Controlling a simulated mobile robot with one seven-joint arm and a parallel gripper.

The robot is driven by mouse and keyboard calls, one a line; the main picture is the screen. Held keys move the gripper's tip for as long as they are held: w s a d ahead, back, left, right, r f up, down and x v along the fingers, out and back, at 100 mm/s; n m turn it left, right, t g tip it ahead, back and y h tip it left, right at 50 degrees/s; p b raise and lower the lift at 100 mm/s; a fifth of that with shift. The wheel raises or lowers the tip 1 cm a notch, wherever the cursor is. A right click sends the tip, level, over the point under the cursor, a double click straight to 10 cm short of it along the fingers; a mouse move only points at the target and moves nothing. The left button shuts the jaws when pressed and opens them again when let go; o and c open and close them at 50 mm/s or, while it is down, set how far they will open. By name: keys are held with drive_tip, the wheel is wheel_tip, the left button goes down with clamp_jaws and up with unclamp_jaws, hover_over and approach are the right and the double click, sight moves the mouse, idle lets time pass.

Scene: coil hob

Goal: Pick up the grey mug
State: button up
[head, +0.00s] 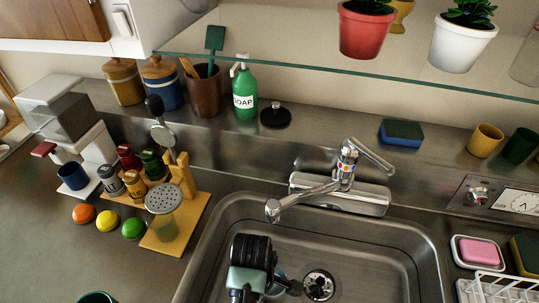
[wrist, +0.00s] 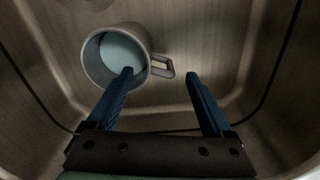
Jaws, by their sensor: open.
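The grey mug (wrist: 89,62) is in the sink, at the upper left of the wrist view. Its mouth faces the camera, its inside looks pale blue, and its handle (wrist: 171,68) points right. My gripper (wrist: 160,74) is open, with two blue fingers apart. The left fingertip overlaps the mug's mouth and the right one lies beyond the handle, so the handle shows between them. I cannot tell whether they touch. In the head view my wrist hangs over the sink and hides most of the mug and my fingertips.
The sink (head: 400,232) walls surround my gripper. The faucet (head: 340,190) reaches over the sink's back edge.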

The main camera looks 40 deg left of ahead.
sight(267, 292)
drive_tip(key=shift+f, duration=2.8)
drive_tip(key=shift+c, duration=0.3)
clamp_jaws()
